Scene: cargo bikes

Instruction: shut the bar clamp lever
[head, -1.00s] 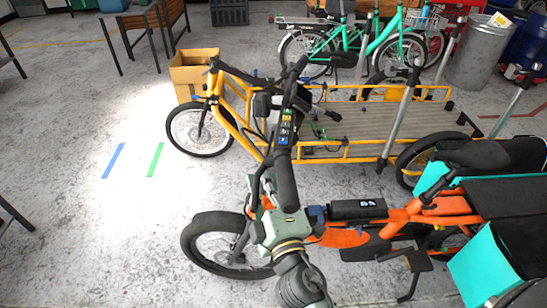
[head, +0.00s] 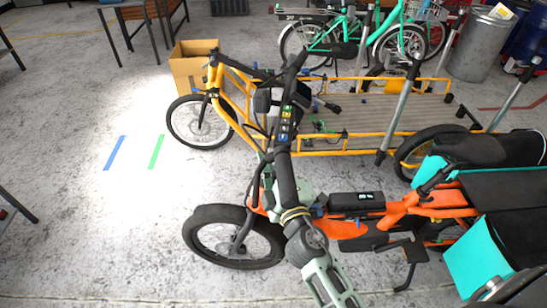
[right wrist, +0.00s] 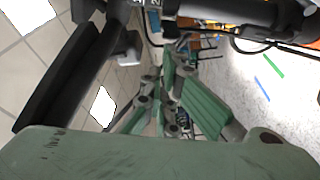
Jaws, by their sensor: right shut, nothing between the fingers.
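The orange cargo bike (head: 345,228) stands in the front, with its black handlebar and stem (head: 286,180) rising toward the camera. I cannot make out the bar clamp lever for certain in either view. A black bar (right wrist: 235,12) crosses the top there, just beyond the fingers. My left gripper is not in view.
The yellow cargo bike (head: 232,97) with its long flat bed stands close behind the orange one. A cardboard box (head: 190,72) is by its front wheel. Green bikes (head: 335,40) and a metal bin (head: 478,48) are further back.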

